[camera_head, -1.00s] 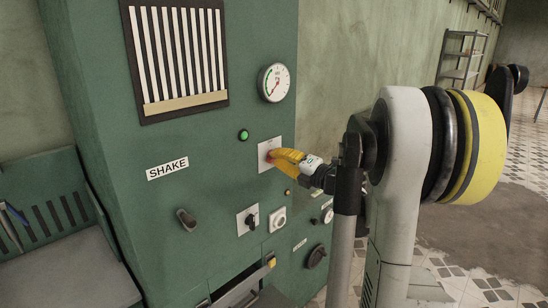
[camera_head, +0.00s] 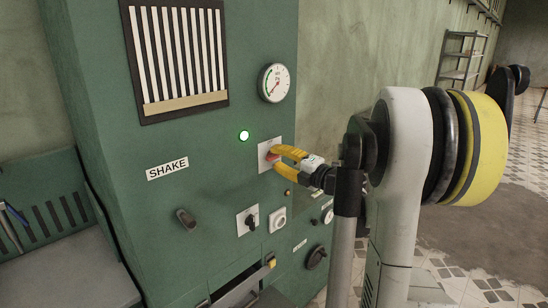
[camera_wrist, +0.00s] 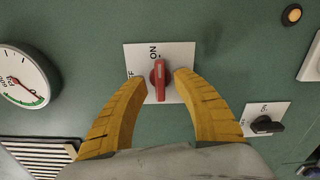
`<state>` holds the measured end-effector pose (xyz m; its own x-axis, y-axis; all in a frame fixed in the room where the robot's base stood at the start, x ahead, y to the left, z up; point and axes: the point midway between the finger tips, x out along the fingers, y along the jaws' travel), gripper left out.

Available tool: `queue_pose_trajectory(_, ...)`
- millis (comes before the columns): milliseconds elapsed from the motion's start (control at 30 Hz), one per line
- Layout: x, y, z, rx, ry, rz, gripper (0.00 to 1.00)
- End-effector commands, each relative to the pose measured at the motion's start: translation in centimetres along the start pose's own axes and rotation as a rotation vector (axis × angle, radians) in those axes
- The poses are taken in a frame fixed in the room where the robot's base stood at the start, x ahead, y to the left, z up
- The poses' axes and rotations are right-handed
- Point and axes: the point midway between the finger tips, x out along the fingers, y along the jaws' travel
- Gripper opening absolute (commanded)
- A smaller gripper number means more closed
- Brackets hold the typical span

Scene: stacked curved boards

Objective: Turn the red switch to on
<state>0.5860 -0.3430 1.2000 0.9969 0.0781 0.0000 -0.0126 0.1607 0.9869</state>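The red switch (camera_wrist: 160,82) sits on a white plate (camera_wrist: 132,58) on the green panel. In the wrist view its handle lines up with the ON label; the OFF label is partly hidden behind the left finger. In the head view the red switch (camera_head: 271,156) shows small beside the fingertips. My gripper (camera_head: 276,158) has yellow fingers spread, one on each side of the switch. In the wrist view a gap shows between my gripper (camera_wrist: 160,84) fingers and the handle.
A green lamp (camera_head: 244,136) glows brightly left of the switch plate. A round gauge (camera_head: 274,83) is above. A black knob (camera_head: 251,221) on a plate and a lever (camera_head: 186,219) are below. A drawer or tray edge (camera_head: 243,284) juts out lower down.

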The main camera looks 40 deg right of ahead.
Motion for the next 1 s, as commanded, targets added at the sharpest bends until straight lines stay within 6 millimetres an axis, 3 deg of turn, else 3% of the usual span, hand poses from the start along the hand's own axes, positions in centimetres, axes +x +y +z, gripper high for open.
queue_pose_trajectory(233, -0.8, 0.0, 0.1, -0.001, -0.002, 0.0, 0.34)
queue_pose_trajectory(733, -6.2, 0.0, 0.1, -0.001, -0.002, -0.001, 0.34)
queue_pose_trajectory(1000, -7.0, 0.0, 0.0, -0.001, 0.001, 0.0, 0.34)
